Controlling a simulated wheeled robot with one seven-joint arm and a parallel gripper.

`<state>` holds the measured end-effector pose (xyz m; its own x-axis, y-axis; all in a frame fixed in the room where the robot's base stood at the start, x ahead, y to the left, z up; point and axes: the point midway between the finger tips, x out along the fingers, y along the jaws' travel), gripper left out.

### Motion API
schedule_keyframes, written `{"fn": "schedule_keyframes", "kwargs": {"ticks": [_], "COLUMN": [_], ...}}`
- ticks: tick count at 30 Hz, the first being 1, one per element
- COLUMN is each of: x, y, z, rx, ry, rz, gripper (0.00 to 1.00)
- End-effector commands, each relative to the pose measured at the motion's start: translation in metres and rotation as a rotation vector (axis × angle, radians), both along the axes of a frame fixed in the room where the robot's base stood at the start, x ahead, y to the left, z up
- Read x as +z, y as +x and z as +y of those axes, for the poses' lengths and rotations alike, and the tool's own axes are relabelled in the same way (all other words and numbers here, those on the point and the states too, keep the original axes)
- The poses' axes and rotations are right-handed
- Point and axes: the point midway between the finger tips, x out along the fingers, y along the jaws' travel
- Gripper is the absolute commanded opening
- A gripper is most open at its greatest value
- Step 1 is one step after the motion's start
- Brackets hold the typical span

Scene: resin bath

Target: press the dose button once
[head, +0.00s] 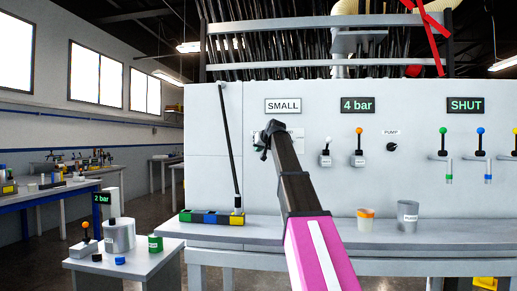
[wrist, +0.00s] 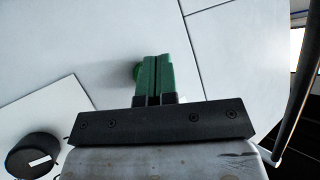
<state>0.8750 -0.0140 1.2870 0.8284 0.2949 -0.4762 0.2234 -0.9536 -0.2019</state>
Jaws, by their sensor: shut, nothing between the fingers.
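My gripper (head: 261,148) is in front of the white wall panel, left of the partly hidden label plate (head: 291,133) under the SMALL sign. In the wrist view its green fingers (wrist: 152,78) are shut together with nothing between them. In the head view my gripper and arm cover that spot.
Two levers (head: 325,152) (head: 359,152) and the black PUMP knob (head: 391,147) are right of my arm. A dark pole (head: 230,140) stands left of it. Cups (head: 407,216) (head: 365,219) and a coloured block strip (head: 205,217) sit on the bench (head: 262,234). A black cylinder (wrist: 34,155) is lower left in the wrist view.

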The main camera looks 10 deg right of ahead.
Motion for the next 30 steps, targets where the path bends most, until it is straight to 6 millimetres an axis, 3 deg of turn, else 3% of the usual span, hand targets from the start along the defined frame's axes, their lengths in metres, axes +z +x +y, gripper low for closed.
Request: {"fn": "schedule_keyframes", "kwargs": {"ticks": [30], "x": [0.0003], "y": [0.0083], "z": [-0.0027], "rx": [0.000], "ry": [0.000], "rz": [0.000], "gripper": [0.00]}}
